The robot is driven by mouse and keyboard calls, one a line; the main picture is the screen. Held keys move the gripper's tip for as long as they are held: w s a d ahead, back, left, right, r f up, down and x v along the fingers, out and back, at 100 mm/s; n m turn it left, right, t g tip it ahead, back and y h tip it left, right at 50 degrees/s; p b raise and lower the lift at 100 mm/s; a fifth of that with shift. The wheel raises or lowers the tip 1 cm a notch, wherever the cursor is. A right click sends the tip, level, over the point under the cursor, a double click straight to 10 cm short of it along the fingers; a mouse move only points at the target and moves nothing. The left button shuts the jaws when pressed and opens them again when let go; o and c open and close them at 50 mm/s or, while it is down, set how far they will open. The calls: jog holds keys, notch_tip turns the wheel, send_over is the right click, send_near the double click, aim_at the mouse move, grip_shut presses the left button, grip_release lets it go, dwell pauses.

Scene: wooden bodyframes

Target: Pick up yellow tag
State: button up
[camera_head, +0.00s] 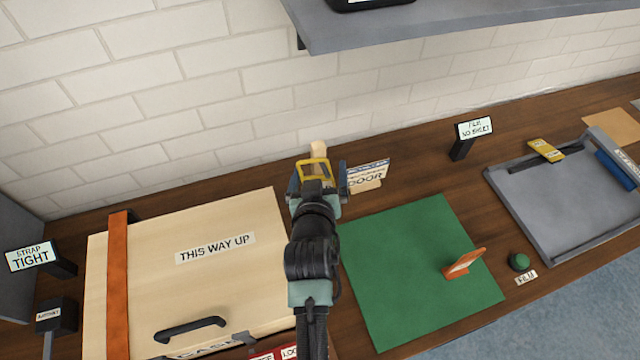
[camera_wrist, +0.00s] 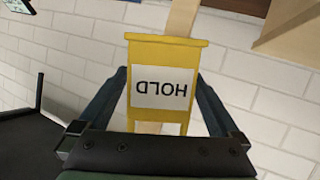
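A yellow tag (camera_wrist: 168,60) with a white label reading "HOLD", upside down in the wrist view, stands against a pale wooden post (camera_wrist: 182,18). In the head view the yellow tag (camera_head: 313,168) shows at the far end of my gripper (camera_head: 317,178), with the post's top (camera_head: 319,148) just behind it. My gripper's two fingers are spread, one on each side of the tag in the wrist view (camera_wrist: 160,78). The fingertips look close to the tag's side edges; whether they touch is unclear. The post's lower part is mostly hidden by the tag and gripper.
A pale case (camera_head: 220,285) marked "THIS WAY UP" lies left of my arm. A green mat (camera_head: 400,250) with an orange item (camera_head: 463,262) lies to the right. A "DOOR" card (camera_head: 368,178) is close to my gripper. A grey shelf (camera_head: 450,25) overhangs the back wall.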

jog(key=c, duration=1.3)
jog(key=shift+c, duration=0.2)
jog(key=shift+r, duration=0.1)
jog(key=shift+s+d+r, duration=0.15)
jog(key=shift+s+r, duration=0.15)
jog(key=shift+s, duration=0.1)
jog(key=s+d+r, duration=0.2)
jog(key=s+r, duration=0.1)
jog(key=s, duration=0.3)
jog(key=s+d+r+b, duration=0.1)
jog(key=s+d+r, duration=0.1)
jog(key=s+r, duration=0.2)
jog(key=s, duration=0.2)
jog(key=shift+s+r, duration=0.15)
jog(key=shift+s, duration=0.15)
